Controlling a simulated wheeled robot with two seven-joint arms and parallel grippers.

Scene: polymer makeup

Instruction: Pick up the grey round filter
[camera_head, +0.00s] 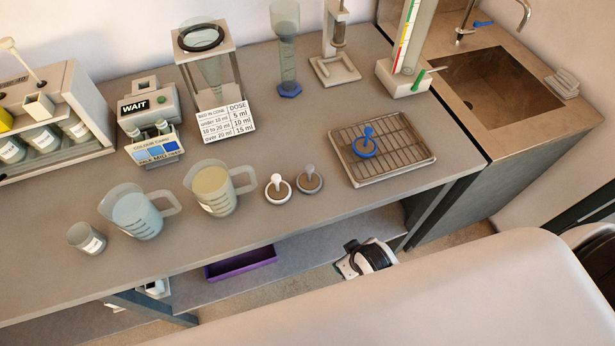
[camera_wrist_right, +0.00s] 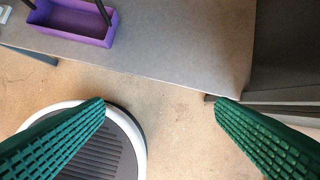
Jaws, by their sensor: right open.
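A blue-knobbed filter (camera_head: 364,143) sits on the wire rack to the right. My right gripper (camera_wrist_right: 158,105) is open and empty, its two green ridged fingers wide apart. It is below the bench top, away from the filters; no filter shows in the right wrist view. My left gripper is not in view.
Two jugs (camera_head: 140,214) (camera_head: 214,190) and a small cup (camera_head: 86,238) stand left of the filters. The wire rack (camera_head: 425,158) is at right, before the sink (camera_head: 500,85). A purple bin (camera_head: 240,262) is on the lower shelf; it also shows in the right wrist view (camera_wrist_right: 90,38).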

